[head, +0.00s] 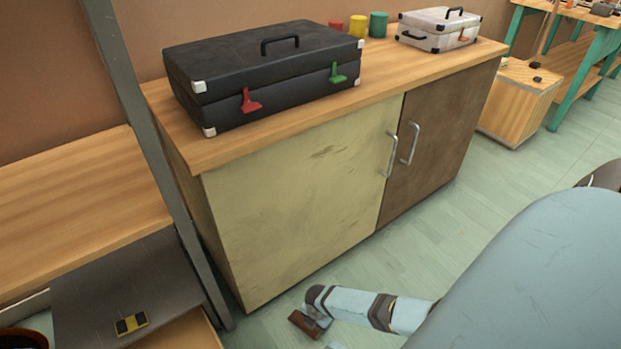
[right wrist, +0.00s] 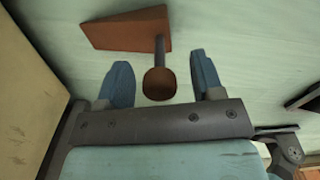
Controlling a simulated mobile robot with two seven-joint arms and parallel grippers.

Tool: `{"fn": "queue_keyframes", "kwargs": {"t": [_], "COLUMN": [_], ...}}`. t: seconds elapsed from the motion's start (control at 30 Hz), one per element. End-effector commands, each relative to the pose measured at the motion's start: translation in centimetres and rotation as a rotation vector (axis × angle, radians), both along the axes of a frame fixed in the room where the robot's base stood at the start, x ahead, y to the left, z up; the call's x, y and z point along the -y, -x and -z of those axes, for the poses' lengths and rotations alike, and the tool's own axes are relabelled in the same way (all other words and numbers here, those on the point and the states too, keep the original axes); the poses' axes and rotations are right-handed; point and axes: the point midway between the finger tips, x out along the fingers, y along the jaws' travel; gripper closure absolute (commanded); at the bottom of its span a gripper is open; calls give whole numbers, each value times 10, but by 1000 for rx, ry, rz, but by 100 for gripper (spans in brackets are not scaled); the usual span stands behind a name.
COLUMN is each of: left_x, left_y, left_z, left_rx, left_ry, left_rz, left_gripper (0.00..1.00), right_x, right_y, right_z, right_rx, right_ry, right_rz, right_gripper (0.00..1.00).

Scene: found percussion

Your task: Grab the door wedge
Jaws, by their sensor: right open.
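The door wedge (head: 304,325) is a reddish-brown block on the floor in front of the cabinet. In the right wrist view the wedge (right wrist: 122,31) lies just beyond my fingertips, with a dark stem and a round brown knob (right wrist: 159,84) reaching back toward me. My right gripper (right wrist: 161,72) is open, with a blue finger on each side of the knob and a visible gap on both sides. In the head view my right gripper (head: 318,314) is low beside the wedge and partly hidden by my own arm. My left gripper is not in view.
The cabinet (head: 290,220) with a pale door and a brown door stands close by. A black case (head: 265,75), several coloured cups and a white case (head: 438,30) are on its top. A grey post (head: 150,140) rises at left. The floor (head: 450,235) at right is clear.

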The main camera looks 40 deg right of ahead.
Motion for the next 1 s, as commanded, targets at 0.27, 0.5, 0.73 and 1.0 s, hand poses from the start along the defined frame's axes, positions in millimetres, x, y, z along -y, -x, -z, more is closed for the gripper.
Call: {"fn": "queue_keyframes", "kwargs": {"t": [0.27, 0.5, 0.73, 1.0], "left_x": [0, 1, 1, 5], "left_y": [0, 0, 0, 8], "left_z": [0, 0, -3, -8], "left_rx": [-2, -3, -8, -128], "left_ry": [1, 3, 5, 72], "left_rz": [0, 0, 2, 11], "left_gripper": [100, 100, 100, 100], "right_x": [0, 0, 0, 1], "right_y": [0, -1, -1, 0], "right_z": [-1, -1, -6, -45], "right_rx": [0, 1, 2, 2], "right_ry": [0, 0, 0, 1], "right_rz": [0, 0, 0, 0], "right_gripper": [83, 100, 100, 100]}}
